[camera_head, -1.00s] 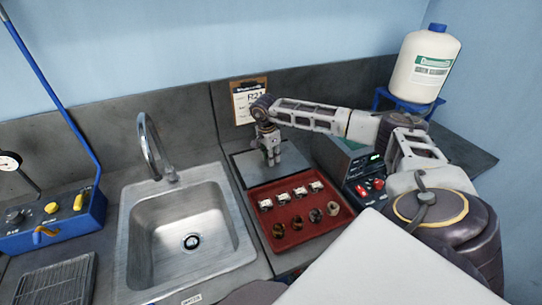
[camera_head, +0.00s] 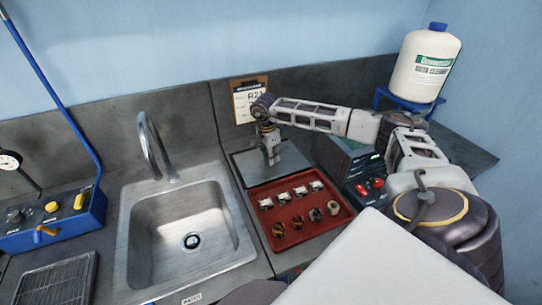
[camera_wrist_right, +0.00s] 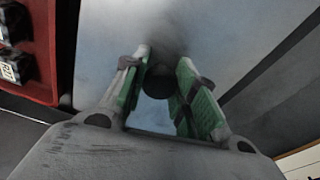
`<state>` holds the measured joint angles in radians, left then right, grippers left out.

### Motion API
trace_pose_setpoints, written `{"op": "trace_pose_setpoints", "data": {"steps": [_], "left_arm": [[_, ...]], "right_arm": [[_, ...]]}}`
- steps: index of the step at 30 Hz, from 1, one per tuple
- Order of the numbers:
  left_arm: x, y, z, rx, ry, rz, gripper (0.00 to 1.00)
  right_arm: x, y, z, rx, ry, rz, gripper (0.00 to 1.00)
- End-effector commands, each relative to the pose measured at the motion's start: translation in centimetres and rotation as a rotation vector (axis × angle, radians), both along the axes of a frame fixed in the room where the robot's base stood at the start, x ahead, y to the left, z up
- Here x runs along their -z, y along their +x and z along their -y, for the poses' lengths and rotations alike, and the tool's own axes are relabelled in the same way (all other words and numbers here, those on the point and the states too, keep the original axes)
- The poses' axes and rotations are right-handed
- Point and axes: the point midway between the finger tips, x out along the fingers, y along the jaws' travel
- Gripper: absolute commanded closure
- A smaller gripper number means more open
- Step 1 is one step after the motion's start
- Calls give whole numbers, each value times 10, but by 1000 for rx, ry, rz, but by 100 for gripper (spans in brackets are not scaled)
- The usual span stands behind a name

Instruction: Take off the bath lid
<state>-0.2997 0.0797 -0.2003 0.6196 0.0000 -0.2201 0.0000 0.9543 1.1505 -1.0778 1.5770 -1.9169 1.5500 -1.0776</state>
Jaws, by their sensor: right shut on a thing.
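The bath lid (camera_head: 247,164) is a flat grey plate at the back of the bench, behind the red tray. It also fills the upper middle of the right wrist view (camera_wrist_right: 120,50). My right gripper (camera_head: 271,158) points down over the lid's middle. In the right wrist view its green-padded fingers (camera_wrist_right: 165,80) are shut on the lid's dark round knob (camera_wrist_right: 160,82). The lid appears to lie flat; whether it is raised at all I cannot tell. My left gripper is not in view.
A red tray (camera_head: 272,236) with several small parts stands directly in front of the lid. A steel sink (camera_head: 150,252) is to the left. A dark power unit (camera_head: 352,165) with red knobs is close on the right. A white bottle (camera_head: 422,68) stands at the back right.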

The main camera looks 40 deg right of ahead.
Motion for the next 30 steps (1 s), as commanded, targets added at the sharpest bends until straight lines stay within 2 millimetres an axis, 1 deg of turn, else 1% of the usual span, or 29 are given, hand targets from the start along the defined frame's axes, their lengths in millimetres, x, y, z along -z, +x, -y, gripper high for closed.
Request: {"op": "trace_pose_setpoints", "data": {"steps": [30], "left_arm": [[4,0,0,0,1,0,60]], "right_arm": [[6,0,0,0,0,2,100]]}}
